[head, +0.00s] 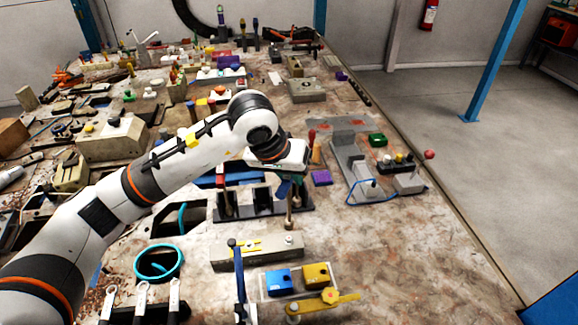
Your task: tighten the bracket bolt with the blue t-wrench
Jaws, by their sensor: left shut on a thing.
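My left gripper (287,182) reaches in from the left and points down over the middle of the bench. A thin brownish shaft (290,208) runs down below the gripper, in front of a dark rack (262,206). A grey bracket block (258,253) with yellow marks lies just nearer. A small bolt-like knob (289,240) is at its right end, close below the shaft tip. I cannot tell whether they touch. My right gripper is not in view.
A clear tray with a blue block (279,281) and a yellow block (316,276) sits nearer. A dark blue upright tool (238,268) stands beside it. A grey fixture (353,165) is to the right. The bench's near right is clear.

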